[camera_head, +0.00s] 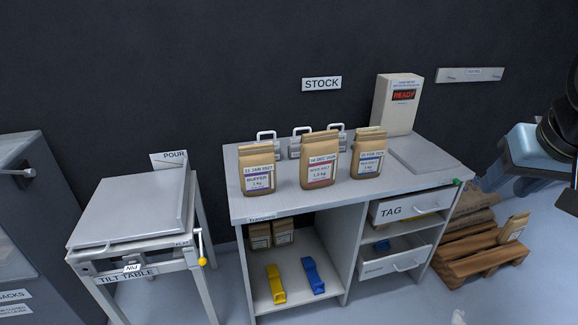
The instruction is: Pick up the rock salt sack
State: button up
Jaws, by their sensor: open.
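Three brown paper sacks stand upright on the grey bench top (263,212). The left sack (257,167) has a purple-banded label that reads BUFFER. The middle sack (319,159) is the largest and has a red-banded label. The right sack (368,154) has a blue-banded label. The names on the middle and right labels are too small to read surely, so I cannot tell which is rock salt. Part of my arm shows at the right edge, apart from the sacks. My gripper's fingers are not in view.
Metal handled pieces (301,143) stand behind the sacks, with a READY box (396,108) at the back right. A tilt table (128,215) stands left. Two drawers (397,260) sit partly open. A wooden pallet (482,256) lies right. The bench's front strip is clear.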

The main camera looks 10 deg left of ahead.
aim_at(319, 153)
jog(key=u, duration=0.45)
jog(key=i, duration=1)
jog(key=z, duration=0.05)
